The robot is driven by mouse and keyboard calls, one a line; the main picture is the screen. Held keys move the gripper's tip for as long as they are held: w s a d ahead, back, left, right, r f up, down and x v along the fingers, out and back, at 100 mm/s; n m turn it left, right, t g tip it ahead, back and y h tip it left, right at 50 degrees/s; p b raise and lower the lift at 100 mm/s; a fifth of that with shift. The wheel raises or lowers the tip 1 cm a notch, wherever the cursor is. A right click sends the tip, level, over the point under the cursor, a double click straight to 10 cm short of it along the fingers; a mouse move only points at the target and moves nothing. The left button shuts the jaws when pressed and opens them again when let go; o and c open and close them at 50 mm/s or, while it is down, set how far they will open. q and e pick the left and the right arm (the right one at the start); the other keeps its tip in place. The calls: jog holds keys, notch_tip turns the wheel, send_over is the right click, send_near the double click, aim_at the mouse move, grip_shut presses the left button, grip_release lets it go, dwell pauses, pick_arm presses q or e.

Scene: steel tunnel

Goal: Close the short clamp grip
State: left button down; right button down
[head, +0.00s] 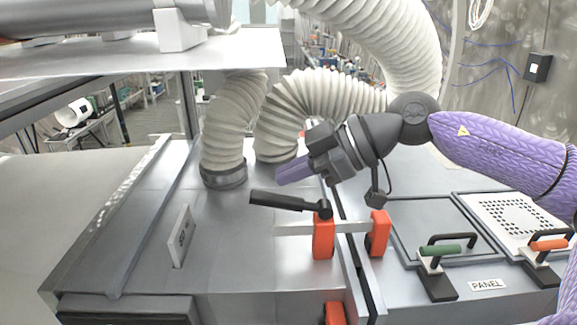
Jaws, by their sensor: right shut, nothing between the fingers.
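A clamp with orange jaws (323,238) and a black grip (285,201) sits on the grey steel surface at the centre. A pale bar runs through its orange blocks, and the black grip points left, roughly level. A second orange piece shows at the bottom edge. My right gripper (281,176) comes in from the right on a purple arm. Its fingers are shut and empty, just above the black grip; I cannot tell whether they touch it. My left gripper is out of the picture.
Two toggle handles, one green (440,250) and one orange (550,245), stand on panels at the right near a "PANEL" label (487,285). Pale ribbed hoses (237,120) rise behind the gripper. An upright plate (181,236) stands on the left surface.

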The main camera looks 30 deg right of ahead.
aim_at(277, 201)
jog(key=shift+w+f, duration=0.2)
jog(key=shift+f, duration=0.4)
jog(key=shift+w+f, duration=0.15)
jog(key=shift+f, duration=0.4)
